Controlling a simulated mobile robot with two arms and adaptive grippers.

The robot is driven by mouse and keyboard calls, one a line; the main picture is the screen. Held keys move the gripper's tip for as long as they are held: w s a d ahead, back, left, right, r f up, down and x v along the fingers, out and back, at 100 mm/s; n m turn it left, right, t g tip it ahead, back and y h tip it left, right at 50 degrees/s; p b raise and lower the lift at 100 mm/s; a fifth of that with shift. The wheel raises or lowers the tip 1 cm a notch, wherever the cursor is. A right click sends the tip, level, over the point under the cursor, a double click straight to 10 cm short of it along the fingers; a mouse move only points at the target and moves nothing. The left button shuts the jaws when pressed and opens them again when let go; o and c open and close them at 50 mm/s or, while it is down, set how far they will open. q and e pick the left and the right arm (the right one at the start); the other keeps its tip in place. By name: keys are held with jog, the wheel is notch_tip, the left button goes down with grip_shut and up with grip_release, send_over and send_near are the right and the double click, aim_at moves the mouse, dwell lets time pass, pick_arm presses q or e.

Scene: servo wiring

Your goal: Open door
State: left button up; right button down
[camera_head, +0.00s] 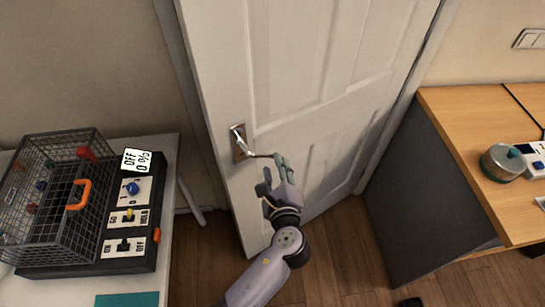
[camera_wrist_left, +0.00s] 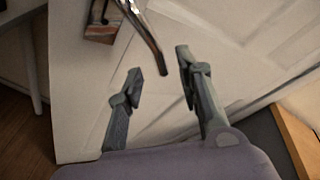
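The white panelled door (camera_head: 300,90) fills the middle of the head view; its left edge stands out from the wall towards me, so it looks ajar. Its metal lever handle (camera_head: 241,146) sits near that left edge, with the lever pointing right. My left gripper (camera_head: 274,172) is open and empty in front of the door, at the lever's free end. In the left wrist view, the lever (camera_wrist_left: 146,33) reaches down towards the gap between my two fingers (camera_wrist_left: 158,65). I cannot tell whether they touch it. My right gripper is not in view.
On the left, a white table (camera_head: 168,190) carries a wire cage (camera_head: 60,150) and a black switch panel (camera_head: 135,262). On the right, a wooden desk (camera_head: 455,130) with a dark side panel (camera_head: 400,210) stands close to the door. Wooden floor (camera_head: 345,255) is clear below the door.

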pick_arm(q)
jog(key=a+v, duration=0.1)
jog(key=v, duration=0.5)
jog(key=shift+s+d, duration=0.15)
jog(key=shift+d, duration=0.35)
jog(key=shift+c, duration=0.5)
